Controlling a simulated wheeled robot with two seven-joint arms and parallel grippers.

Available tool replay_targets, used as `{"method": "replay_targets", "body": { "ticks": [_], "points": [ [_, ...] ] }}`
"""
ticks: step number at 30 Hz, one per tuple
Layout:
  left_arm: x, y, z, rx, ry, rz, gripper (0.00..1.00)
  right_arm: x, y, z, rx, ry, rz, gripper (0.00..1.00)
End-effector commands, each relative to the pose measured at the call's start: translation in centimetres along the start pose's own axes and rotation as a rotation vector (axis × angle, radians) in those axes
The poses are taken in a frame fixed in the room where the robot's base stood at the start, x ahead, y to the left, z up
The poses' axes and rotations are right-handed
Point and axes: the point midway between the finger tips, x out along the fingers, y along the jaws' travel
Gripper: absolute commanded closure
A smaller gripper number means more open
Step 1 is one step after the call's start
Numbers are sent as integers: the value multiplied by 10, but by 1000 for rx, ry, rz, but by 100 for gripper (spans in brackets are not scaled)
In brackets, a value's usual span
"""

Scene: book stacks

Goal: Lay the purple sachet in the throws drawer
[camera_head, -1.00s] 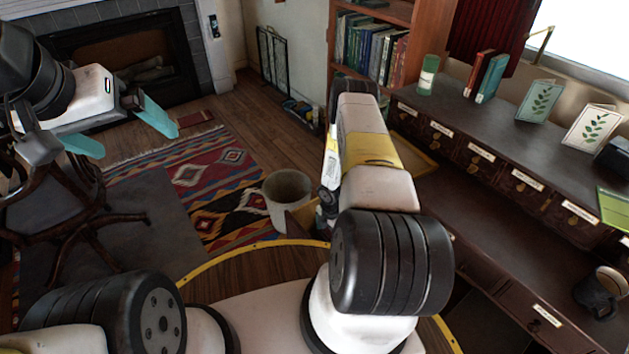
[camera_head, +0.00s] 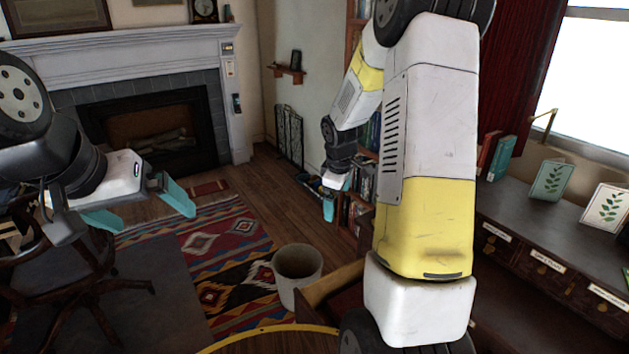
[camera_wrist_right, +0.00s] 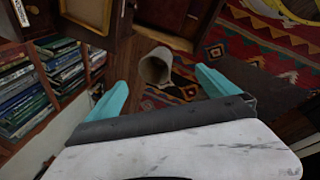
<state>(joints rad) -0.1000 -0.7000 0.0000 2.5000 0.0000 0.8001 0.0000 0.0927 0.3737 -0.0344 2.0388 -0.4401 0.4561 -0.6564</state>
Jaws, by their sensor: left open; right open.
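No purple sachet shows in either view. The drawer cabinet (camera_head: 520,290) stands at the right of the head view, with white labels too small to read, so I cannot tell which drawer is the throws drawer. A brown wooden piece like a pulled-out drawer (camera_head: 325,287) shows beside the bin, partly hidden by my right arm. My left gripper (camera_head: 152,214) is open and empty at the left, above the chair. My right gripper (camera_head: 329,200) is raised in front of the bookshelf; in the right wrist view its jaws (camera_wrist_right: 161,80) are open with nothing between them.
A pale bin (camera_head: 297,272) stands on the floor by the patterned rug (camera_head: 215,250). A bookshelf (camera_wrist_right: 40,95) is close to my right gripper. Books (camera_head: 497,158) and leaf-print cards (camera_head: 548,180) stand on the cabinet top. A chair (camera_head: 70,280) is at left.

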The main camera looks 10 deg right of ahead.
Motion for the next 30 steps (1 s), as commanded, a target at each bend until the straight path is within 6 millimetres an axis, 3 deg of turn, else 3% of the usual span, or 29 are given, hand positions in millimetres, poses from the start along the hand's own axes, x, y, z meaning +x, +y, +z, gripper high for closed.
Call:
{"method": "replay_targets", "body": {
  "ticks": [1, 6, 15, 19, 24, 30],
  "points": [
    [0, 0, 0, 0, 0, 0, 0, -30, -4, -2, 57, 23, 16, 2],
    [0, 0, 0, 0, 0, 0, 0, -109, -32, 3, 257, 89, 26, 2],
    [0, 0, 0, 0, 0, 0, 0, -215, -108, 24, 584, 232, -14, 2],
    [0, 0, 0, 0, 0, 0, 0, -246, -145, 37, 706, 295, -52, 2],
    [0, 0, 0, 0, 0, 0, 0, -266, -182, 49, 817, 351, -103, 2],
    [0, 0, 0, 0, 0, 0, 0, -273, -199, 55, 865, 373, -131, 2]
  ]
}}
